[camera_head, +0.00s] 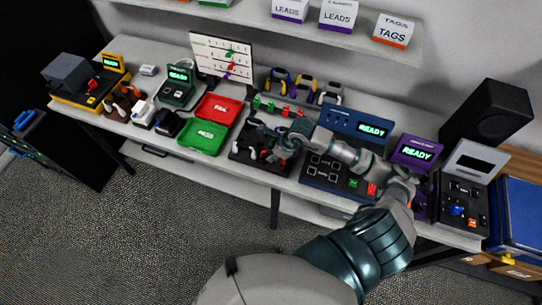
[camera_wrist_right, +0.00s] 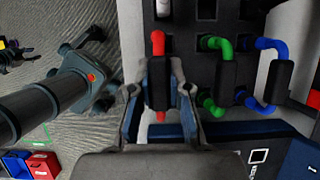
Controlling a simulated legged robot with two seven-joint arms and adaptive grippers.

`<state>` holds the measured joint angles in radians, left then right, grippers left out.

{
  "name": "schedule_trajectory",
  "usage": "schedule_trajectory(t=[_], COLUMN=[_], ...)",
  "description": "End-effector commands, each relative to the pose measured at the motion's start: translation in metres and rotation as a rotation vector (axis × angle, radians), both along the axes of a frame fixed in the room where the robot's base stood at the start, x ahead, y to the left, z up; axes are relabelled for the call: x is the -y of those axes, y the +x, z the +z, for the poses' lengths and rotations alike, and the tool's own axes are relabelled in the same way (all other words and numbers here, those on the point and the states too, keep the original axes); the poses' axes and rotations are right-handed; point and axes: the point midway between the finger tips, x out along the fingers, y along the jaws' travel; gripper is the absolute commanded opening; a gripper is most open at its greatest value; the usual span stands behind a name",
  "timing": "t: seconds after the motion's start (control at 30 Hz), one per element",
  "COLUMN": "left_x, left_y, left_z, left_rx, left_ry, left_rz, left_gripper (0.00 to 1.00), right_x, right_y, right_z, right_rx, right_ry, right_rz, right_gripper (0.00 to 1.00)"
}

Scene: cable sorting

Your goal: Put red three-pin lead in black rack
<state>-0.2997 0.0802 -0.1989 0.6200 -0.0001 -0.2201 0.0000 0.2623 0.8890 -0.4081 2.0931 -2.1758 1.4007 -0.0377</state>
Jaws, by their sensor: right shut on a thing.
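The red three-pin lead (camera_wrist_right: 158,88) has a black middle and red ends in the right wrist view. My right gripper (camera_wrist_right: 159,92) is shut around its black middle, one finger on each side. The black rack (camera_wrist_right: 205,75) lies under and beside it, with a green lead (camera_wrist_right: 219,72) and a blue lead (camera_wrist_right: 268,75) to the right. The held lead is over the rack's left part; whether it touches the rack cannot be told. In the head view my right gripper (camera_head: 277,149) is over the black rack (camera_head: 240,153) and hides part of it.
A red tray (camera_head: 219,107) and a green tray (camera_head: 203,138) stand left of the rack. A blue READY unit (camera_head: 342,121) stands to its right, with a purple one (camera_head: 414,151) beyond. Small green and red blocks (camera_head: 265,104) lie behind the rack.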

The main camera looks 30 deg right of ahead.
Motion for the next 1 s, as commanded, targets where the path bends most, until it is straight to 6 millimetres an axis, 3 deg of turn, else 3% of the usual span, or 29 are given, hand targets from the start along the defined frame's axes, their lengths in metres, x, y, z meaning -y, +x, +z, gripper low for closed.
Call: schedule_trajectory(t=[0.03,0.77,1.0], left_x=[0.001,0.002,0.001], left_y=[0.000,-0.002,-0.002], left_z=[-0.002,-0.018,-0.017], left_rx=[0.000,-0.004,-0.003], left_ry=[-0.001,-0.002,-0.001], left_rz=[0.000,-0.001,-0.001], left_gripper=[0.40,0.40,0.40], right_x=[0.007,0.016,0.012], right_y=[-0.007,-0.008,-0.006], right_z=[-0.015,-0.029,-0.024], right_rx=[-0.038,-0.041,-0.032], right_ry=[-0.023,-0.020,-0.020], right_rz=[-0.006,-0.007,-0.006], right_gripper=[0.00,0.00,0.00])
